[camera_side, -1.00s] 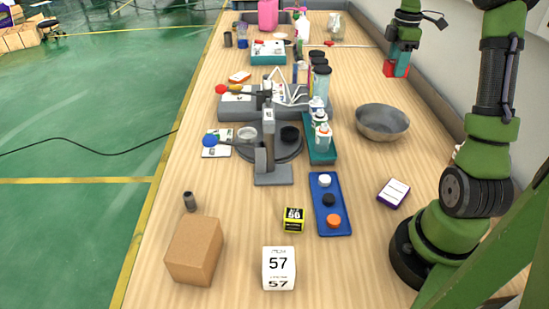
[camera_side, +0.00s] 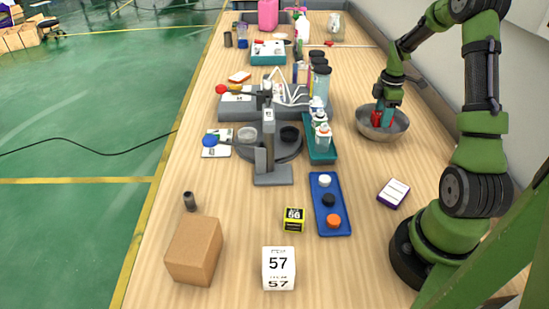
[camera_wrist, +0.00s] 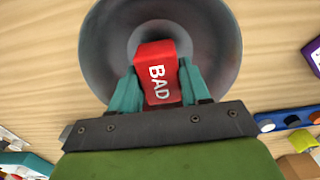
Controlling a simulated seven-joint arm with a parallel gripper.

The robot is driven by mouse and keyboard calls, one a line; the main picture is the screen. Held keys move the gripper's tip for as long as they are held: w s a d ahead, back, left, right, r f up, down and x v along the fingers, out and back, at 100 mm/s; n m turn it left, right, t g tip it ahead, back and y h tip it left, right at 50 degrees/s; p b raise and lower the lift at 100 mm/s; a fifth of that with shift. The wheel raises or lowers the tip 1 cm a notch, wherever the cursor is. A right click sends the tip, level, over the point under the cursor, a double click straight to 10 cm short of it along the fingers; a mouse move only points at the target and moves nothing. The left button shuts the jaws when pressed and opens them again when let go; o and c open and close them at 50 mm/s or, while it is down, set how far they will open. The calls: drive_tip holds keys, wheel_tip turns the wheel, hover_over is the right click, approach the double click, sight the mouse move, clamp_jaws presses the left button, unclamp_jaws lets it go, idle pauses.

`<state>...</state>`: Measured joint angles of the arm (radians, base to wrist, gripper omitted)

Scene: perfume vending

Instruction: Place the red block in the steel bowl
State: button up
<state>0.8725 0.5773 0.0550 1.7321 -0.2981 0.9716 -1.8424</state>
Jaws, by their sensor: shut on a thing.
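The red block (camera_wrist: 157,62), marked "BAD", is held between the teal fingers of my gripper (camera_wrist: 160,88) in the wrist view. My gripper (camera_side: 382,118) is shut on it and points down into the steel bowl (camera_side: 403,129). In the side view the red block (camera_side: 376,117) shows between the fingers, at or just below the level of the bowl's rim. The bowl (camera_wrist: 225,40) surrounds the block in the wrist view. I cannot tell whether the block touches the bowl's floor.
Left of the bowl stands a teal tray (camera_side: 322,155) with bottles. A purple-and-white box (camera_side: 393,193) and a blue tray (camera_side: 341,227) with caps lie nearer. A wall (camera_side: 440,101) runs close on the right. Bare tabletop surrounds the bowl's near side.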

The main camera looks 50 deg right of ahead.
drive_tip(key=shift+f, duration=1.25)
drive_tip(key=o, duration=1.1)
drive_tip(key=shift+f, duration=0.1)
drive_tip(key=shift+c, duration=0.2)
